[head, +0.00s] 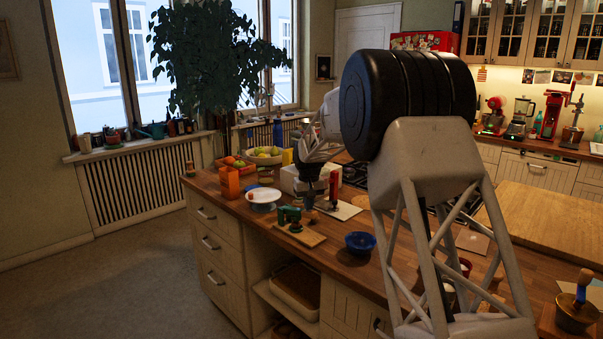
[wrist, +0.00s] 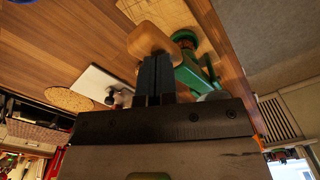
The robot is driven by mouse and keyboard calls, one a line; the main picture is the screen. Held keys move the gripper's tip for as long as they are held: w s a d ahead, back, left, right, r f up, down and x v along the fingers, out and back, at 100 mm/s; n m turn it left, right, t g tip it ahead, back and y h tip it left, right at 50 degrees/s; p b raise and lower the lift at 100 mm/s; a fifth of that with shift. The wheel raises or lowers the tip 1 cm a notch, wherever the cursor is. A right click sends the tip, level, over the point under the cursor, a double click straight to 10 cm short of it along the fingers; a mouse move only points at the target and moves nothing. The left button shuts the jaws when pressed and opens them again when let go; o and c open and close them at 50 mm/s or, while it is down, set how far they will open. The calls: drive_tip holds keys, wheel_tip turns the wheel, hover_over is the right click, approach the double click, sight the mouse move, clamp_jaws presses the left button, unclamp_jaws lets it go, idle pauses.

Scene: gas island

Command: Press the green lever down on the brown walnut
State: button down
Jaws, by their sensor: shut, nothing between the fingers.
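The green lever press (head: 289,214) stands on a small wooden board (head: 312,240) at the near edge of the counter. In the wrist view its green body (wrist: 190,72) is right of my fingers, and a rounded wooden knob (wrist: 150,38), apparently the lever's handle, is just beyond the fingertips. My gripper (head: 308,206) is shut and empty, pointing down beside the press. In the wrist view my gripper (wrist: 155,62) overlaps the knob's lower edge; I cannot tell whether they touch. I cannot make out the walnut clearly.
A blue bowl (head: 360,243) stands right of the board. A red-and-black object (head: 333,188) stands on a pale board behind. The counter between board and bowl is clear.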

drive_tip(key=shift+f, duration=0.55)
drive_tip(key=shift+r, duration=0.15)
drive_tip(key=shift+r, duration=3.9)
